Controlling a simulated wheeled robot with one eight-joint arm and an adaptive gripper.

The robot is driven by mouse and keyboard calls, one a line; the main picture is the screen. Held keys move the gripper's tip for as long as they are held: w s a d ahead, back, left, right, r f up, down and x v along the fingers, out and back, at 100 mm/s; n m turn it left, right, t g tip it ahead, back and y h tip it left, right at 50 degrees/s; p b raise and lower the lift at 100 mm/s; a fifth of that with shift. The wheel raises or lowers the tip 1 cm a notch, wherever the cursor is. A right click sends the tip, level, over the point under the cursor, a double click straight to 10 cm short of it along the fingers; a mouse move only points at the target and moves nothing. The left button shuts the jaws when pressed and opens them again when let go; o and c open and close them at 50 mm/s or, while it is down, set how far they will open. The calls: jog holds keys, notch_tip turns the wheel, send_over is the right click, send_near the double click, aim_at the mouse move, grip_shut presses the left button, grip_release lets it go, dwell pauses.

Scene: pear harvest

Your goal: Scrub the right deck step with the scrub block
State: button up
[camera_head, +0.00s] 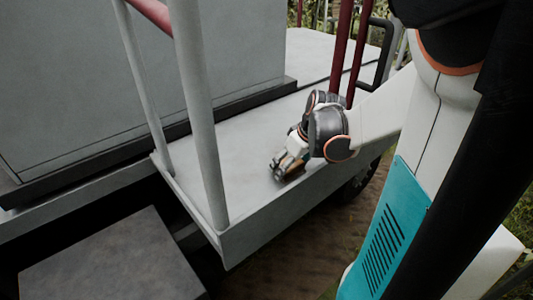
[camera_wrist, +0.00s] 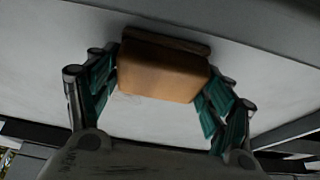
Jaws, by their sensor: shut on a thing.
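My gripper (camera_head: 284,170) is over the light grey deck step (camera_head: 237,143) on the right in the head view, low near its outer edge. It is shut on the scrub block (camera_wrist: 163,72), a tan-brown block with a darker brown layer along its far side. In the wrist view the block sits between the teal finger pads. The pale step surface (camera_wrist: 60,55) lies just beyond the block's dark side. I cannot tell for sure whether the block touches it. In the head view the fingers and wrist hide most of the block.
A pale post (camera_head: 200,120) and a thinner rail rise at the step's left end. Dark red posts (camera_head: 342,50) and a black handle (camera_head: 378,50) stand beyond my wrist. A grey cabinet (camera_head: 140,70) backs the step. A dark lower platform (camera_head: 110,262) lies at lower left.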

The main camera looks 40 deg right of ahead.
jog(key=shift+w+a+f+b, duration=0.1)
jog(key=shift+w+b, duration=0.25)
jog(key=shift+w, duration=1.6)
jog(key=shift+w+a+b, duration=0.1)
jog(key=shift+w+b, duration=0.2)
jog(key=shift+w, duration=4.25)
jog(key=shift+d+b, duration=0.35)
jog(key=shift+d, duration=0.9)
jog(key=shift+s+d, duration=0.15)
jog(key=shift+s, duration=3.45)
jog(key=shift+s+d+r+p, duration=0.1)
jog(key=shift+s+p, duration=0.2)
jog(key=shift+s, duration=1.25)
jog(key=shift+s+d+r+p, duration=0.1)
jog(key=shift+s+p, duration=0.2)
jog(key=shift+s, duration=1.2)
jog(key=shift+r, duration=0.1)
jog(key=shift+w+r+p, duration=0.1)
jog(key=shift+r+p, duration=2.2)
jog(key=shift+r, duration=0.6)
